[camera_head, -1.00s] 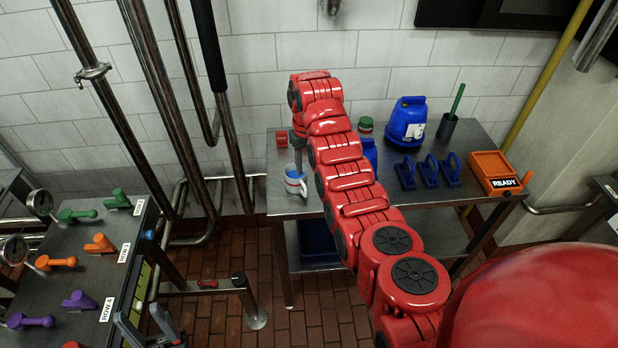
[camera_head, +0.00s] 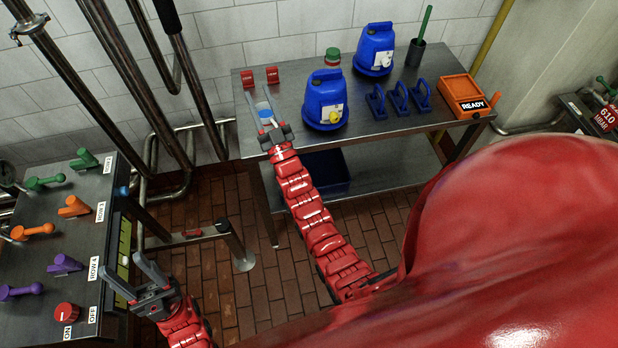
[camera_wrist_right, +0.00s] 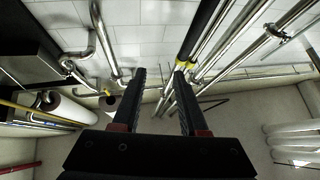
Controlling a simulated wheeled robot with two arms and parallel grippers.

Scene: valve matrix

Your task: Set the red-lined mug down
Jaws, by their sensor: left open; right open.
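A small white and blue mug (camera_head: 265,114) shows at the left end of the metal table, partly hidden by my right gripper. Its inside is too small to make out. My right gripper (camera_head: 261,99) is open, and its fingers appear in front of the mug in the head view. In the right wrist view the open fingers (camera_wrist_right: 158,98) have nothing between them; only wall and pipes show beyond, and no mug. My left gripper (camera_head: 136,272) is open and empty at the lower left, beside the valve bench.
The metal table (camera_head: 215,82) is not fully clear: two blue jugs (camera_head: 325,100) (camera_head: 374,50), blue handles (camera_head: 400,98), an orange READY box (camera_head: 464,97) and red blocks (camera_head: 272,75) stand on it. The valve bench (camera_head: 75,215) is at left.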

